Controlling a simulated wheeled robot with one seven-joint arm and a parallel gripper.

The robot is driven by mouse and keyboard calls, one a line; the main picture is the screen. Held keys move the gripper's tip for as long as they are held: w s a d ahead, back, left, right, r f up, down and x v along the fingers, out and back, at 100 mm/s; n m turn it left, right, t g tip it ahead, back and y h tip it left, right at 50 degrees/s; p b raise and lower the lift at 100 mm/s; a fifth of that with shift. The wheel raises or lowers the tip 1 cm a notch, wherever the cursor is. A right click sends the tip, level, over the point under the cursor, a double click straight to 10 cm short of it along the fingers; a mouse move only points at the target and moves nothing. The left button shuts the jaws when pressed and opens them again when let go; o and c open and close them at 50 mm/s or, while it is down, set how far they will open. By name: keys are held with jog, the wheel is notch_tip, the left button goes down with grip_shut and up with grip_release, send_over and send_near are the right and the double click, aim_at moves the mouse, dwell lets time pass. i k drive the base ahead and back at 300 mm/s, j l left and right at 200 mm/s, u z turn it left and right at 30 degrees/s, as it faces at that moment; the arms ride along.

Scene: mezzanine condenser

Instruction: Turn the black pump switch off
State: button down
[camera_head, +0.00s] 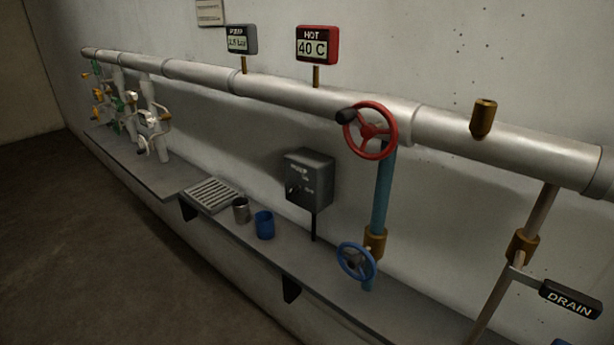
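The dark grey pump switch box (310,178) stands on a thin post against the wall, above the grey ledge. Its left face carries pale lettering and a small dark switch (293,191) with marks beside it. The lettering and the switch's position are too small to read surely. My gripper is not in view.
A large pipe (280,90) runs along the wall. A red handwheel (370,130) and a blue handwheel (356,261) are right of the box. A metal cup (241,210) and blue cup (264,225) stand on the ledge (320,270). The floor (90,240) is clear.

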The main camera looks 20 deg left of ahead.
aim_at(297, 189)
jog(key=u, duration=1.3)
jog(key=i+j+u, duration=0.25)
jog(key=u, duration=0.25)
jog(key=i+u, duration=0.95)
